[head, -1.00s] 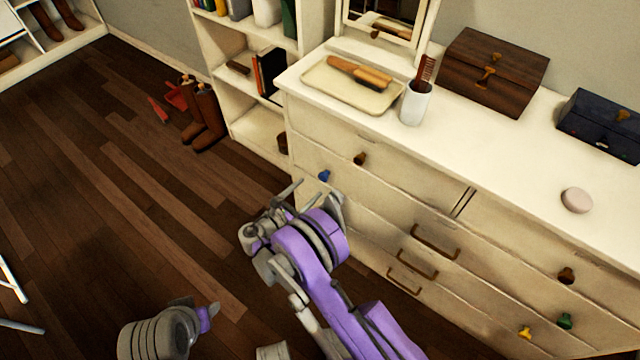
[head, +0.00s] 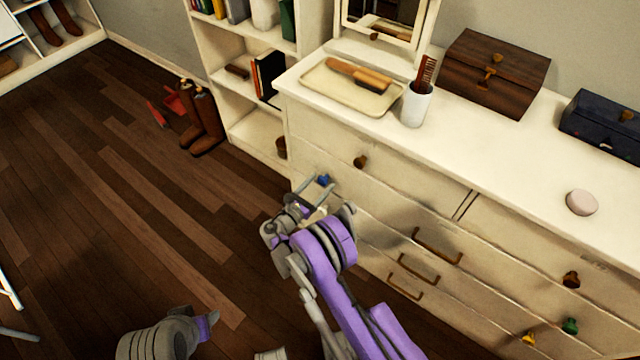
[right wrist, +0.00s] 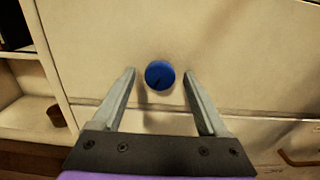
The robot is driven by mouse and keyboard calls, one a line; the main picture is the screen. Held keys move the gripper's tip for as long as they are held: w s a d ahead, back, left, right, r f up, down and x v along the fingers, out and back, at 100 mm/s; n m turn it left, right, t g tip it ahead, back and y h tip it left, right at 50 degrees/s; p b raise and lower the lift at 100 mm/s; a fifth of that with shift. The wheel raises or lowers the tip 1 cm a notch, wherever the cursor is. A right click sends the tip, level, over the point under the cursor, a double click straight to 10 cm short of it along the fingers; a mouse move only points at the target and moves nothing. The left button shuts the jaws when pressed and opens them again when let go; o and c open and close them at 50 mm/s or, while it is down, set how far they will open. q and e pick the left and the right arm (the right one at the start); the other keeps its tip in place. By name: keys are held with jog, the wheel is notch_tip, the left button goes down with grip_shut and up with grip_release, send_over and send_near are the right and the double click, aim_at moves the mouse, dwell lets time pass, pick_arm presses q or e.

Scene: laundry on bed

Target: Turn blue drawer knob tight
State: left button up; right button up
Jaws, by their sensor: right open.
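The blue knob (head: 323,180) sits on the left part of the cream dresser's front (head: 330,150). In the right wrist view the blue knob (right wrist: 160,74) shows as a round disc with a small dark mark, centred between and slightly beyond the fingertips. My right gripper (head: 312,190) is open in front of the knob, and it also shows in the right wrist view (right wrist: 159,78) with one finger on each side. Neither finger visibly touches the knob. My left arm shows at the bottom left of the head view, but its fingers cannot be made out.
Other knobs sit on the dresser front: brown (head: 360,162), green (head: 570,326) and yellow (head: 528,338). Bar handles (head: 436,247) are right of my right arm. A bookshelf (head: 240,110) and brown boots (head: 207,125) stand left.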

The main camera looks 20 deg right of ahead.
jog(key=shift+w+d, duration=0.2)
grip_shut()
dwell(0.3)
